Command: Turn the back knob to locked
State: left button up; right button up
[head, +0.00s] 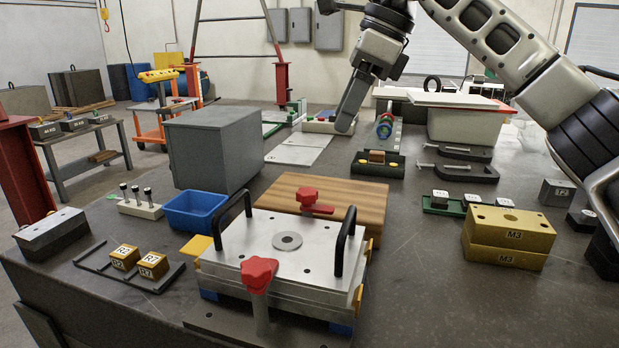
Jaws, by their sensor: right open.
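The mould base (285,246) sits in the front middle, a bright metal plate with a round centre ring and two black handles. The back knob (307,196) is a red lobed knob at the plate's far edge, with a red arm reaching right from it. The front knob (259,274) is a similar red knob on a grey post at the near edge. My right gripper (346,124) hangs in the air above and beyond the back knob, apart from it, open and empty, seen mostly edge-on. My left gripper is out of view.
A wooden board (347,198) lies behind the mould base. A grey cabinet (212,150) and a blue bin (194,211) stand left. Gold M3 blocks (508,237) sit right. The bench is clear between the mould base and these blocks.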

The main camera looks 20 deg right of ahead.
aim_at(308, 191)
jog(key=x, duration=1.3)
jog(key=shift+b, duration=0.4)
jog(key=c, duration=1)
